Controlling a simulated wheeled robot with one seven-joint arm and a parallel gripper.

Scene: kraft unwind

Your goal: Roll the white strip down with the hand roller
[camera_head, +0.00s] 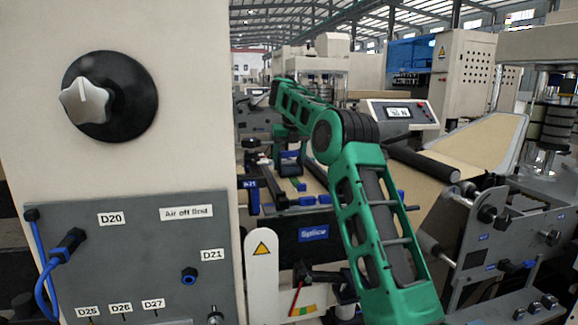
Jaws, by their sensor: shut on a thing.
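My green arm reaches up from the lower right, bends at a dark elbow and stretches back over the splice table. My gripper (290,160) is a small dark shape below the far end of the arm, low over the table. It is shut on what seems to be the hand roller, too small and partly covered to make out clearly. The splice table's dark front (285,234) carries a blue "Splice" label. I cannot make out the white strip; the arm covers part of the table.
A pale panel with a large knob (86,102) and a grey plate (130,255) with blue cable fills the left. A white post (262,280) with a warning sign stands in front. A dark roller (425,160), brown web (470,150) and display box (398,113) lie right.

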